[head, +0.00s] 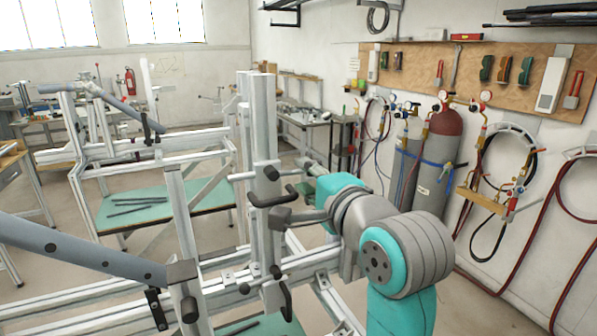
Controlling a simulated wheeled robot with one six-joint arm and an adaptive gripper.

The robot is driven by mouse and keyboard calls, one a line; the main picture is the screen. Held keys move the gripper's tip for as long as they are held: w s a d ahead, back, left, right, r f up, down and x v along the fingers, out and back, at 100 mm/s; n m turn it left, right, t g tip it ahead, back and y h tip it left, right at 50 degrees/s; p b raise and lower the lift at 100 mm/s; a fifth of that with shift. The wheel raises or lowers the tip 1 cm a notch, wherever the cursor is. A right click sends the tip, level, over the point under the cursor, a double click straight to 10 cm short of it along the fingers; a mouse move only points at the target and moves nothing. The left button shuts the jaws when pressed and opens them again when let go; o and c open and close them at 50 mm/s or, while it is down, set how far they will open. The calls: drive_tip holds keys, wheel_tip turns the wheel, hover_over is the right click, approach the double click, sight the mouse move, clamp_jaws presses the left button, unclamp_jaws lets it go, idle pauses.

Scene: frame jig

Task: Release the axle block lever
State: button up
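The steel frame jig stands in the middle of the head view, with a tall upright post (263,120). A dark bent lever (270,199) sits on the post's front, beside my wrist. Below it is a dark grey block (281,218) on a horizontal bar. A second black lever (287,300) hangs lower, near the bottom rail. I cannot tell which lever belongs to the axle block. My arm, grey and turquoise, reaches in from the lower right, and its wrist ends close to the post.
A grey tube (75,250) crosses the lower left to a clamp. A turquoise-topped table (115,215) with dark rods stands behind the jig. Gas cylinders (442,150) and hoses line the right wall. Some bare floor (490,300) shows at right.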

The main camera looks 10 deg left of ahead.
sight(300, 173)
drive_tip(key=shift+x, duration=1.75)
clamp_jaws()
